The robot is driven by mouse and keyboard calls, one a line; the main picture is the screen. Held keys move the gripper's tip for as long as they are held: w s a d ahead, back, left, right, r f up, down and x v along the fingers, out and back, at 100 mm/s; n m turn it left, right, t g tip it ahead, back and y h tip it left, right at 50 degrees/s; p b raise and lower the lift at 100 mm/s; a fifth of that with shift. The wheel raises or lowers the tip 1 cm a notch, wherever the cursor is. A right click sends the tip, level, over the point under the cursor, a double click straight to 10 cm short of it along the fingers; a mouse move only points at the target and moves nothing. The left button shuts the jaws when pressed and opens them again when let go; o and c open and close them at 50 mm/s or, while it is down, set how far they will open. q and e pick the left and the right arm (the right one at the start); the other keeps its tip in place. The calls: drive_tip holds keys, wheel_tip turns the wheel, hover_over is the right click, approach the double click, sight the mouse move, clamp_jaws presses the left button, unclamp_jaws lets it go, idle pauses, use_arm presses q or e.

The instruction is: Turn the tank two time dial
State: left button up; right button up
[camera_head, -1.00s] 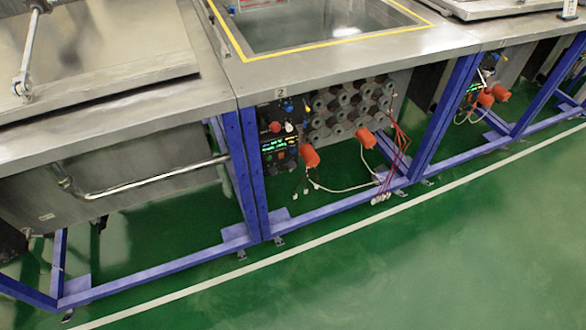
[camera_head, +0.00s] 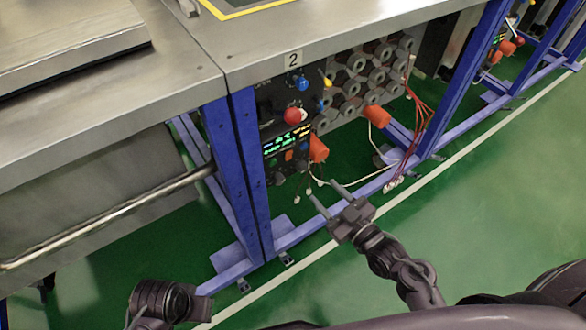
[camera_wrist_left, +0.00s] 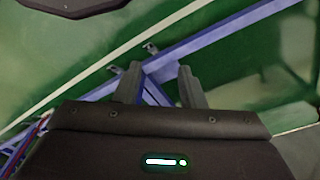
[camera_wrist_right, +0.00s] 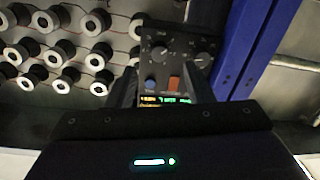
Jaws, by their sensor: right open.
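The tank two control panel (camera_head: 288,150) is black, under the "2" label (camera_head: 293,58), with a red knob, lit green display and small black dials low down. In the right wrist view the panel appears upside down, with a left black dial (camera_wrist_right: 157,53) and a right black dial (camera_wrist_right: 202,60) above the display (camera_wrist_right: 165,99). The dial labels are too small to read. My right gripper (camera_head: 326,191) is open and empty, in front of and below the panel; its fingers frame the panel in its wrist view. My left gripper (camera_wrist_left: 160,68) is open and empty over floor and frame.
Blue frame posts (camera_head: 245,170) stand left of the panel, and a lower blue rail runs along the floor. Orange plugs (camera_head: 376,117) with loose cables hang at the right. Grey cylinders (camera_head: 370,75) fill the rack beside the panel. Green floor is clear in front.

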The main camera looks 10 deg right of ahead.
sight(305, 170)
use_arm(q)
drive_tip(key=shift+w+d+t+b, duration=0.25)
drive_tip(key=shift+d+t+b, duration=0.2)
drive_tip(key=shift+d, duration=0.15)
use_arm(e)
drive_tip(key=shift+r+x, duration=0.2)
drive_tip(key=shift+x, duration=1.75)
drive_tip(key=shift+r+x, duration=0.15)
drive_tip(key=shift+x, duration=1.8)
drive_tip(key=c, duration=1)
use_arm(q)
drive_tip(key=shift+r, duration=0.1)
